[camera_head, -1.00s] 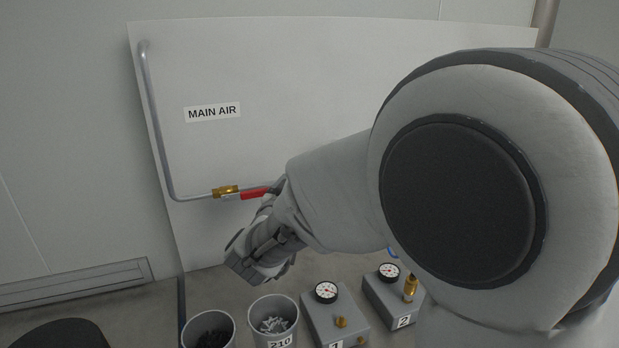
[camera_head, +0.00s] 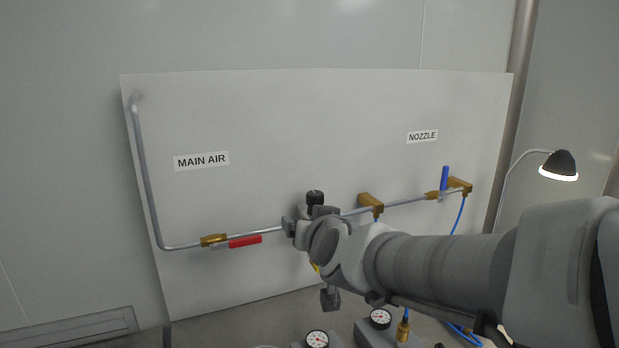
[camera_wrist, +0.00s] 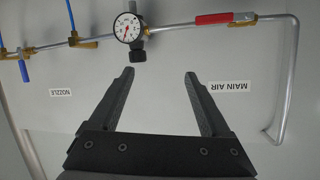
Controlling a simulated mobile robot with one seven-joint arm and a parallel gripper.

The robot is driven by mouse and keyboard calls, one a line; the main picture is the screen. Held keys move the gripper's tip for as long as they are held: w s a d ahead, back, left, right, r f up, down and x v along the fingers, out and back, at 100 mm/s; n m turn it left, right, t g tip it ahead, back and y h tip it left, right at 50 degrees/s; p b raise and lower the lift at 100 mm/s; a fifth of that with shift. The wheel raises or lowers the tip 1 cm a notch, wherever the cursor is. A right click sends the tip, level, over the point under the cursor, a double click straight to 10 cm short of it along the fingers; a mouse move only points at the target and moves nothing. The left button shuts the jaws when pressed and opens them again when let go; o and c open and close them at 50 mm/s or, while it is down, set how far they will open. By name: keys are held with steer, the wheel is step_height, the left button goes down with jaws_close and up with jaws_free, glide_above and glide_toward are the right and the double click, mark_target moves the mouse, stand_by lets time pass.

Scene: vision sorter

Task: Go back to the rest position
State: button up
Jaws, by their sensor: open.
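My gripper (camera_wrist: 159,73) is open and empty in the wrist view, its two dark fingers apart with only the white board between them. In the head view my arm comes in from the right and its end is in front of the middle of the board; the fingertips are hard to make out there. The arm's end covers part of the pipe and most of the regulator, whose black knob (camera_head: 315,198) shows above it. The wrist view, turned upside down, shows the regulator's round gauge (camera_wrist: 127,28) beyond the fingertips.
The white board (camera_head: 270,120) carries a red-handled valve (camera_head: 245,241), handle along the pipe, and a blue-handled valve (camera_head: 444,179), handle upright across it. Two gauge boxes (camera_head: 317,339) (camera_head: 380,319) stand below. A lamp (camera_head: 558,166) is at right. Space before the upper board is clear.

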steer(key=s+d+f+g+h, duration=0.1)
steer(key=s+d+f+g, duration=0.1)
steer(key=s+d, duration=0.2)
steer(key=s+d+f+g+h+p, duration=0.1)
steer(key=s+d, duration=0.4)
steer(key=s, duration=0.6)
steer(key=s+d+f+g+h, duration=0.1)
steer(key=s+d+f+g, duration=0.2)
steer(key=s+d+g, duration=0.2)
steer(key=s, duration=0.3)
steer(key=shift+f+m, duration=0.2)
steer(key=shift+m, duration=0.1)
steer(key=shift+w, duration=0.1)
stand_by(0.5)
